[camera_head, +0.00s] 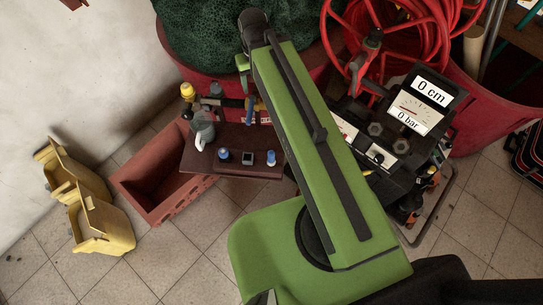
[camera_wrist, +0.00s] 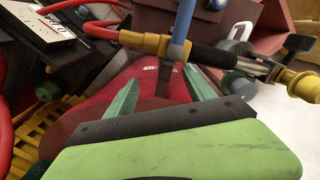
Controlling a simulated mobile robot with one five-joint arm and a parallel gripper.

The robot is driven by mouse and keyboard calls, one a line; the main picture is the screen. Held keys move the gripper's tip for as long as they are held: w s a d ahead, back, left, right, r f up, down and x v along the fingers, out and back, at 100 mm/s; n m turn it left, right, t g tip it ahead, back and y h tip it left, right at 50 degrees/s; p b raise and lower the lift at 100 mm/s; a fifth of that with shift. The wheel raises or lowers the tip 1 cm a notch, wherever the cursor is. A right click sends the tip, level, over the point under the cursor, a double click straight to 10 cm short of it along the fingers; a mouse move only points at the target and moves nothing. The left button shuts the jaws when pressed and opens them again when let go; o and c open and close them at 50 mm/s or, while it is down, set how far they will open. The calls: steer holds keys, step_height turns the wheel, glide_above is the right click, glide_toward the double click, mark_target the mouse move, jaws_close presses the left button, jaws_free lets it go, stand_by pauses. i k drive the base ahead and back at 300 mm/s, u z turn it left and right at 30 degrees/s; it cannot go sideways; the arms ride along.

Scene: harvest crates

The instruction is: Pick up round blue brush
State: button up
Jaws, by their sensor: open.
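My gripper (camera_wrist: 160,90) is open in the wrist view, with its two green fingers apart and nothing between them. A blue upright piece (camera_wrist: 182,30) with a rounded lower end stands just beyond the fingers, at a black and yellow tool. In the head view a narrow blue piece (camera_head: 249,110) shows at the edge of the brown board, left of my green arm. Its bristles cannot be made out, so I cannot tell for sure that it is the round blue brush.
The brown board (camera_head: 232,172) carries small blue-topped items (camera_head: 271,158) and a grey bottle (camera_head: 204,134). A red-brown crate (camera_head: 150,200) stands beneath. Yellow bins (camera_head: 105,230) stand at left. A gauge box (camera_head: 415,110) and red hose (camera_head: 400,40) crowd the right. Floor tiles in front are clear.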

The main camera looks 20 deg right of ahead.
mark_target(270, 162)
steer(key=z, duration=0.1)
steer(key=k, duration=1.05)
steer(key=u, duration=1.9)
steer(key=k, duration=0.6)
steer(key=z, duration=0.3)
steer(key=i, duration=1)
steer(key=u, duration=0.1)
